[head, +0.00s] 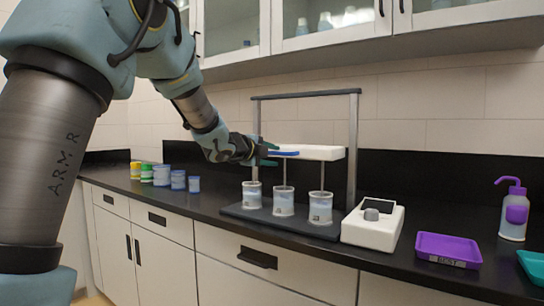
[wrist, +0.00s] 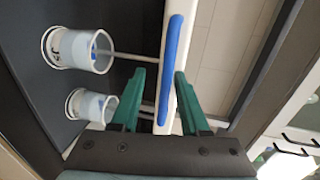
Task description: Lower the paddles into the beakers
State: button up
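My gripper (head: 268,154) is at the bar's left part. In the wrist view, its green fingers (wrist: 164,75) are apart, one on each side of the bar and blue strip (wrist: 170,68). A gap shows beside the strip. Two beakers (wrist: 75,50), (wrist: 92,105) show there.
A white control box (head: 373,225) with a knob stands right of the frame. A purple tray (head: 447,249), a teal tray (head: 533,265) and a wash bottle (head: 514,215) lie further right. Several coloured jars (head: 162,175) stand at left. Cabinets hang above.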

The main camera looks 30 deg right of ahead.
jog(key=shift+r, duration=0.1)
jog(key=b+v, duration=0.1)
jog(key=v, duration=0.9)
jog(key=shift+s+a, duration=0.2)
jog(key=shift+a, duration=0.15)
jog(key=w+a+f+n+t+y+p, duration=0.1)
jog(key=a+f+n+y+p, duration=0.15)
jog(key=a+n, duration=0.35)
jog(key=w+a+f+n+y+p, duration=0.2)
jog(key=a+f+n+y, duration=0.25)
jog(key=a, duration=0.45)
jog(key=w+a+f+n+t+y+p, duration=0.1)
jog(key=a+f+n+y+p, duration=0.15)
jog(key=a+n, duration=0.4)
jog(key=s+a+f+n+g+y+p, duration=0.1)
jog(key=s+a+f+n+g, duration=0.3)
jog(key=s, duration=0.5)
jog(key=s+a+f+n+g+y+p, duration=0.2)
jog(key=s+a+f+n+g+y, duration=0.1)
jog(key=s+a+f+n, duration=0.3)
jog(key=s+a+n+g, duration=0.1)
jog(key=s+a+n, duration=0.1)
jog(key=s+a, duration=0.1)
jog(key=shift+s+a, duration=0.3)
jog(key=shift+a, duration=0.15)
